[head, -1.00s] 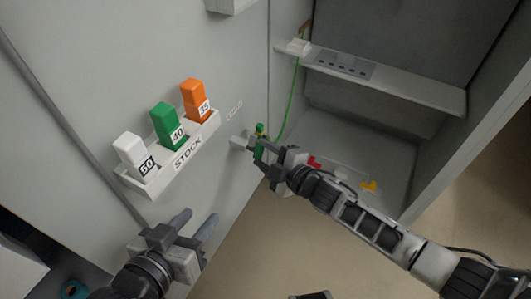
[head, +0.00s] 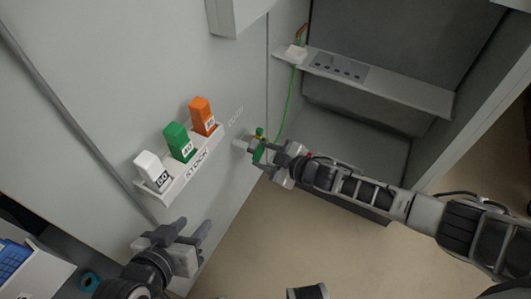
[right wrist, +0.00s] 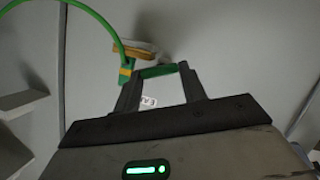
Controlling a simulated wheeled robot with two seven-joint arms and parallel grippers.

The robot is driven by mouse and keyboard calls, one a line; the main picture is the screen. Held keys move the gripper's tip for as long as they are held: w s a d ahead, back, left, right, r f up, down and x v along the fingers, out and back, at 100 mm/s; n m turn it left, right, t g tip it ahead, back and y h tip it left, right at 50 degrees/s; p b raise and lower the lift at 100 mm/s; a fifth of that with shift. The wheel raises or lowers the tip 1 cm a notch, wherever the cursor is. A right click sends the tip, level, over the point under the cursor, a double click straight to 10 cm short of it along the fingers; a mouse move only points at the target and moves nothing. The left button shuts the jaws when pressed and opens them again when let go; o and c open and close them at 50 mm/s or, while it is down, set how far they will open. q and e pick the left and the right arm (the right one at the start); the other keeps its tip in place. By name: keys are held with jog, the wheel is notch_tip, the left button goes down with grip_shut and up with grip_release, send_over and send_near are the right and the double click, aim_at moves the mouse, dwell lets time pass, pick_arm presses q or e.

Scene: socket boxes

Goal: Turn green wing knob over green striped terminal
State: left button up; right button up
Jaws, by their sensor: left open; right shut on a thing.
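The green wing knob (head: 258,153) sticks out from the wall at the cabinet's near edge. My right gripper (head: 266,151) is shut on it. In the right wrist view the knob (right wrist: 160,71) shows as a green bar between the two fingers. The green terminal with a yellow stripe (right wrist: 126,70) is just left of the knob there, with a green cable running up from it. In the head view this terminal (head: 260,133) is just above the knob. My left gripper (head: 200,236) is open and empty at the lower left, below the stock rack.
A white rack (head: 195,172) marked STOCK holds white (head: 153,171), green (head: 179,142) and orange (head: 202,115) blocks on the wall. The green cable (head: 287,105) rises to a shelf (head: 410,92) in the open cabinet. The floor (head: 270,235) between the arms looks clear.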

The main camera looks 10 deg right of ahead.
pick_arm(q)
jog(key=shift+r, duration=0.15)
pick_arm(e)
jog(key=o, duration=1)
pick_arm(q)
notch_tip(320, 180, up, 8)
jog(key=a+t+p, duration=0.2)
jog(key=p, duration=0.2)
jog(key=shift+s, duration=0.45)
pick_arm(e)
jog(key=v, duration=1.6)
jog(key=shift+f, duration=0.1)
pick_arm(q)
jog(key=shift+r+y, duration=0.1)
jog(key=shift+y, duration=0.2)
